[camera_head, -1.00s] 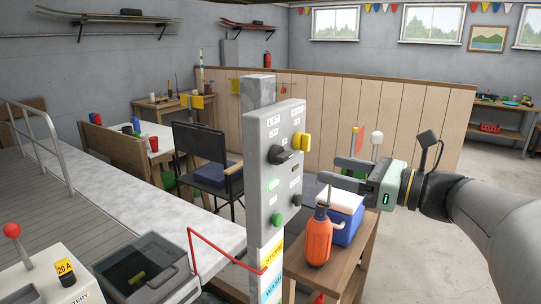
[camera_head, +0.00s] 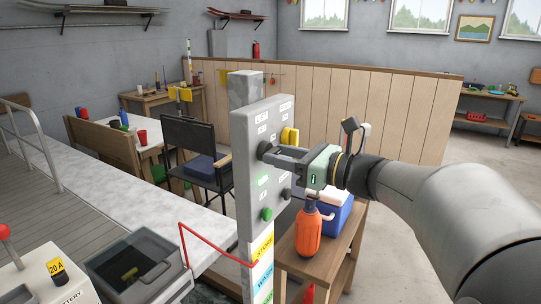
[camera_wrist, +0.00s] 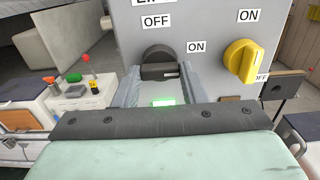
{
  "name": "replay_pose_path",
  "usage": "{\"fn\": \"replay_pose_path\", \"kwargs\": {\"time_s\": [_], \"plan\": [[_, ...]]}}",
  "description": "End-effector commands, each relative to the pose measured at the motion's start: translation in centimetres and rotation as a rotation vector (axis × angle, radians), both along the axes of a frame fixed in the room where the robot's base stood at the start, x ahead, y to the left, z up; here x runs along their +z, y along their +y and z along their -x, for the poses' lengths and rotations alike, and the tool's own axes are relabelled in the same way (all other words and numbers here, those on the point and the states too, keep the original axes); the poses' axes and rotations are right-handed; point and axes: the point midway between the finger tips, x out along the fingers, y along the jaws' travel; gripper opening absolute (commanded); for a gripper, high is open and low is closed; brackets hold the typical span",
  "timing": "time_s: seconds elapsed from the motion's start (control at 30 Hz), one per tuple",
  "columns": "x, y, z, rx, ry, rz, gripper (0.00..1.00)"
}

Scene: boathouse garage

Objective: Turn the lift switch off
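The lift switch is a black rotary knob (camera_wrist: 158,62) on a grey control box (camera_head: 258,175). The knob's bar lies about level, toward the ON side. My gripper (camera_head: 274,153) is at the box face, its fingers apart on the left and right of the knob. I cannot tell whether they touch it.
A yellow knob (camera_wrist: 240,60) with its own ON and OFF labels is close on the right. A green button (camera_head: 266,214) is lower on the box. An orange bottle (camera_head: 308,232) and a blue cooler (camera_head: 334,215) stand on a wooden table below my arm.

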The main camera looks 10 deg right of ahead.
Motion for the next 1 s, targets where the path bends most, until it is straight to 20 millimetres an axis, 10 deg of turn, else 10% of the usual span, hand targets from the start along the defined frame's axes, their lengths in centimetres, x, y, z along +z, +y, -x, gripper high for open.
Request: {"fn": "replay_pose_path", "kwargs": {"time_s": [1.0], "plan": [[-0.68,-0.01,0.04,0.000,-0.358,0.340,0.16]]}}
